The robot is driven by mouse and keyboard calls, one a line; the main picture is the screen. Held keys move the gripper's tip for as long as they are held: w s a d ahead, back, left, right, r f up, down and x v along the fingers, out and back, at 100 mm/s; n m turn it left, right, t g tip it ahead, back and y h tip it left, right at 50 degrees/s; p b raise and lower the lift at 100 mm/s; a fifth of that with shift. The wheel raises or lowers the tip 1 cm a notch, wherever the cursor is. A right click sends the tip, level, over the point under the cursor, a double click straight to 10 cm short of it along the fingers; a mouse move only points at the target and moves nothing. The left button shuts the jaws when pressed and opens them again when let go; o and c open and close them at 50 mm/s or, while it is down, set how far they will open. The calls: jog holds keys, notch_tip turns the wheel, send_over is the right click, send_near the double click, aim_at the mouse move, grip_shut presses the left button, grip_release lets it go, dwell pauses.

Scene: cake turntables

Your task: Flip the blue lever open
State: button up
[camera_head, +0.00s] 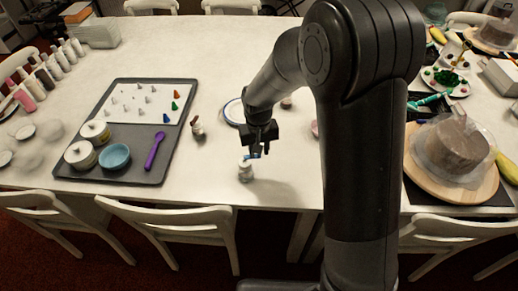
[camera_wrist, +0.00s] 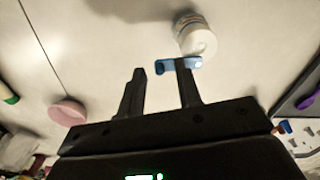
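A small white bottle (camera_head: 245,172) stands on the table, and its round white end (camera_wrist: 196,38) shows at the top of the wrist view. The blue lever (camera_wrist: 178,65) sticks out from the bottle's side. A bit of the lever (camera_head: 253,157) also shows in the head view, just under the fingers. My gripper (camera_wrist: 162,82) is open with nothing between its fingers. Its right finger tip is at the lever in the wrist view; I cannot tell whether they touch. In the head view my gripper (camera_head: 262,146) is just above and right of the bottle.
A grey tray (camera_head: 122,175) with jars, a blue bowl and a purple spoon lies to the left. A small bottle (camera_head: 197,126) stands between tray and gripper. A round plate (camera_head: 233,112) lies behind. A cake (camera_head: 450,150) on a wooden board is at the right.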

jog(key=shift+r, duration=0.1)
notch_tip(320, 180, up, 11)
jog(key=shift+f, duration=0.2)
dwell(0.6)
jog(key=s+d+r+m+t, duration=0.1)
jog(key=s+d+r+t, duration=0.1)
jog(key=s+d+r, duration=0.4)
jog(key=s+d+r+m+t, duration=0.2)
jog(key=s+d+r, duration=0.5)
jog(key=s+d, duration=0.5)
jog(key=s+t, duration=0.1)
jog(key=s, duration=0.2)
jog(key=shift+s+d+r+m+t, duration=0.15)
jog(key=shift+d+m+t, duration=0.15)
